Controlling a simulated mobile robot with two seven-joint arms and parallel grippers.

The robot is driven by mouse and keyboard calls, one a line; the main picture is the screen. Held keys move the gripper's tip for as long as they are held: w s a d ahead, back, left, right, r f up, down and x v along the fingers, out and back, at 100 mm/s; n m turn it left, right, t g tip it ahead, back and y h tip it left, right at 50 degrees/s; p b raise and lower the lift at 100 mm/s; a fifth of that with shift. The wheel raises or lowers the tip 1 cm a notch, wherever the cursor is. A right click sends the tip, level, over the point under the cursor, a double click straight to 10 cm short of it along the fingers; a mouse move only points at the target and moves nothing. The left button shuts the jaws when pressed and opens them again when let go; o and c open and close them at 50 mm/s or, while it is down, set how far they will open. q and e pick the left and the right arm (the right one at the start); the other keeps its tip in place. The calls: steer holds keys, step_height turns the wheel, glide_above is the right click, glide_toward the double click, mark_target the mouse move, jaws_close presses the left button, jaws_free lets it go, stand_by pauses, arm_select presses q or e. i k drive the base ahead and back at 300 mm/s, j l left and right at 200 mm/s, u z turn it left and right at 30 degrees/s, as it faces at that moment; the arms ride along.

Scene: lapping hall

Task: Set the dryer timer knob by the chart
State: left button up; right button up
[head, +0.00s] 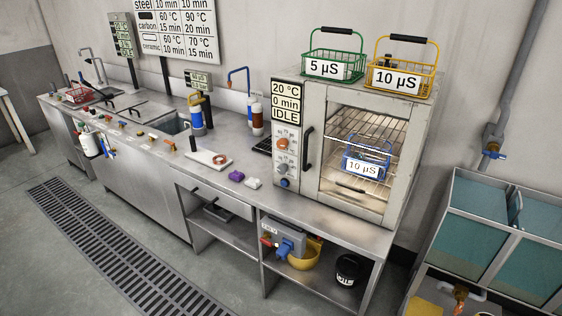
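The dryer (314,94) is a grey cabinet on the steel bench, its glass door closed. Its display (287,105) reads 20 °C, 0 min, IDLE. Below are an orange-red knob (282,144), a grey knob (281,167) and a blue button (285,183); their markings are too small to read. A blue basket (366,160) tagged 10 µS sits on a rack inside. The wall chart (175,28), cut off at the top, has rows for steel, carbon (60 °C 15 min, 90 °C 20 min) and ceramic (60 °C 10 min, 70 °C 15 min). Neither gripper is in view.
A green basket (332,66) tagged 5 µS and a yellow basket (401,75) tagged 10 µS stand on the dryer. A white board (208,159) and a purple item (236,176) lie on the bench left of it. Tanks (500,220) stand at right. The floor in front is clear.

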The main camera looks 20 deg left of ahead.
mark_target(283, 167)
steer(key=i+j, duration=0.2)
steer(key=j, duration=0.25)
steer(key=i+j+z, duration=0.15)
steer(key=j, duration=0.3)
steer(key=i+j, duration=0.15)
steer(key=j, duration=0.3)
steer(key=i+j+z, duration=0.15)
steer(key=j, duration=0.3)
steer(key=i+j, duration=0.15)
steer(key=j, duration=0.35)
steer(key=i+j+z, duration=0.1)
steer(key=j, duration=0.35)
steer(key=i+j+z, duration=0.1)
steer(key=j, duration=0.4)
steer(key=i+j, duration=0.15)
steer(key=j, duration=0.35)
steer(key=z, duration=0.05)
